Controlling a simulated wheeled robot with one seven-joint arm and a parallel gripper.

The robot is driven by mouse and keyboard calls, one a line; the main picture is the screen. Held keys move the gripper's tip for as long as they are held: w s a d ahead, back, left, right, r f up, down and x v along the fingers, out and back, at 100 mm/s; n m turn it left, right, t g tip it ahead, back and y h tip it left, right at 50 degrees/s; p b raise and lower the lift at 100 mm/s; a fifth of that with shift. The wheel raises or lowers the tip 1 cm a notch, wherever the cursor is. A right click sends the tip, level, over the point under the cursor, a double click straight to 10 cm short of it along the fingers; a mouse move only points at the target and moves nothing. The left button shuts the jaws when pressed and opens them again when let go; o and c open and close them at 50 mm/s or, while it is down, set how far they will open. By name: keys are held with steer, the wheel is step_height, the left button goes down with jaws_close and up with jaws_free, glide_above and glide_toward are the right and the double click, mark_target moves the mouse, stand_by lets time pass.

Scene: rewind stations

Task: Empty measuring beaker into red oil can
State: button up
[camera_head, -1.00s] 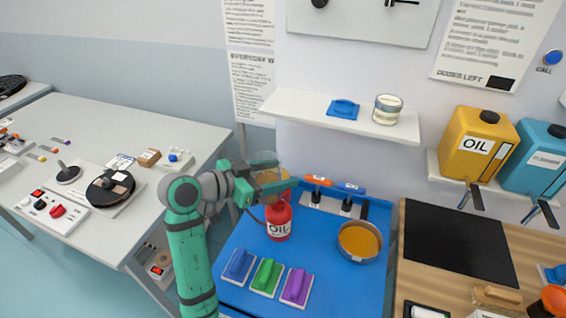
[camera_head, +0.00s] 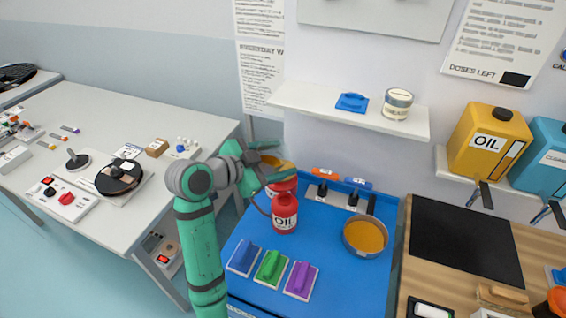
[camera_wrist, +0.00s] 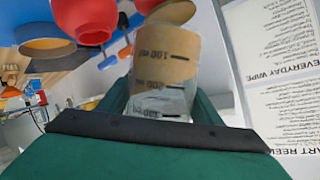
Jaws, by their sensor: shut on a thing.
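My gripper (camera_head: 262,170) is shut on the measuring beaker (camera_head: 274,162), a clear vessel with amber liquid in it. In the wrist view the beaker (camera_wrist: 160,80) lies between my fingers, with its ml marks and the liquid showing. In the head view my fingers hide part of it. The red oil can (camera_head: 285,213), with an OIL label, stands upright on the blue mat (camera_head: 325,225), below and slightly right of the beaker. A second red shape (camera_head: 283,187) shows just behind it, partly hidden. Red bodies also show at the top of the wrist view (camera_wrist: 85,18). I see no liquid flowing.
A round pan of amber liquid (camera_head: 365,236) stands right of the can. Blue (camera_head: 243,257), green (camera_head: 270,266) and purple (camera_head: 300,279) blocks lie in front. Orange- and blue-topped tools (camera_head: 340,185) stand behind. A white shelf (camera_head: 300,103) juts out above.

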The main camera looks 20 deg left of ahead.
steer(key=shift+w+a+f+m+t+y, duration=0.1)
steer(key=shift+a+m+t+y, duration=0.15)
steer(key=shift+m, duration=0.25)
steer(key=shift+w+a+m+t+y, duration=0.1)
steer(key=shift+m+t+y, duration=0.05)
steer(key=shift+m+y, duration=0.3)
steer(key=shift+a+f+m+t+y, duration=0.15)
steer(key=shift+f+m+t+y, duration=0.2)
steer(key=shift+m, duration=0.5)
steer(key=shift+w+f+m+t+y, duration=0.1)
steer(key=shift+f+m+t+y, duration=0.35)
steer(key=shift+m, duration=0.65)
steer(key=shift+a+y, duration=0.1)
steer(key=shift+y, duration=0.2)
stand_by(0.6)
stand_by(0.4)
steer(key=shift+f+m, duration=0.3)
steer(key=shift+m, duration=0.3)
stand_by(2.9)
stand_by(0.3)
